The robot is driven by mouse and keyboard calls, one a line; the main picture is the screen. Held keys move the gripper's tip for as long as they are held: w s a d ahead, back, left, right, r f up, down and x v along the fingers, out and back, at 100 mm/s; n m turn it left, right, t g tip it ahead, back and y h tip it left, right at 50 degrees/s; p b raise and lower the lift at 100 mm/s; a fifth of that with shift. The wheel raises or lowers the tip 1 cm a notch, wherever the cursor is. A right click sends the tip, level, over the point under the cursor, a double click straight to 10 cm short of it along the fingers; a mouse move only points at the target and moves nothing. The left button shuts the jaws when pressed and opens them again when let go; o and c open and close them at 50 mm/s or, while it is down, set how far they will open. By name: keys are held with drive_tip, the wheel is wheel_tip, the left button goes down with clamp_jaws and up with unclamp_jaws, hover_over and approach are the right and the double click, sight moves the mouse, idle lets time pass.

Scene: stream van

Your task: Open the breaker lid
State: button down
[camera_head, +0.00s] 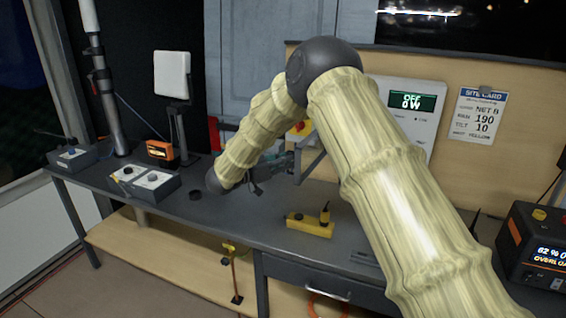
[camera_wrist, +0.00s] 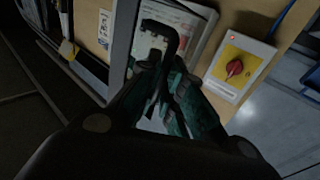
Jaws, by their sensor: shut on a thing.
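My gripper (camera_wrist: 170,85) shows its dark green fingers in the wrist view, shut around a dark hooked piece (camera_wrist: 163,32) that looks like the handle of the breaker lid. A grey upright strip (camera_wrist: 122,45), seemingly the edge of the breaker lid, stands just left of the fingers. A pale box interior (camera_wrist: 187,22) shows behind them, partly hidden by the fingers. In the head view my gripper (camera_head: 284,167) is near the back board, beside a grey slanted panel (camera_head: 310,160) that seems to be the lid swung out. My arm hides much of the box.
A red rotary switch on a yellow plate (camera_wrist: 235,67) sits right of the box. A white display box (camera_head: 421,92) reads OFF, 0W. A yellow device (camera_head: 310,226) lies on the grey bench (camera_head: 245,222). A power unit (camera_head: 530,245) stands at the right.

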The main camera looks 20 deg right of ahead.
drive_tip(key=shift+w+d+r, duration=0.15)
drive_tip(key=shift+d+r, duration=0.2)
drive_tip(key=shift+r, duration=0.35)
drive_tip(key=c, duration=1.6)
unclamp_jaws()
drive_tip(key=shift+d+f, duration=0.15)
drive_tip(key=shift+o, duration=0.2)
drive_tip(key=shift+a+f, duration=0.15)
drive_tip(key=shift+a, duration=0.2)
drive_tip(key=v, duration=1.1)
drive_tip(key=shift+a+f, duration=0.3)
drive_tip(key=shift+a, duration=0.05)
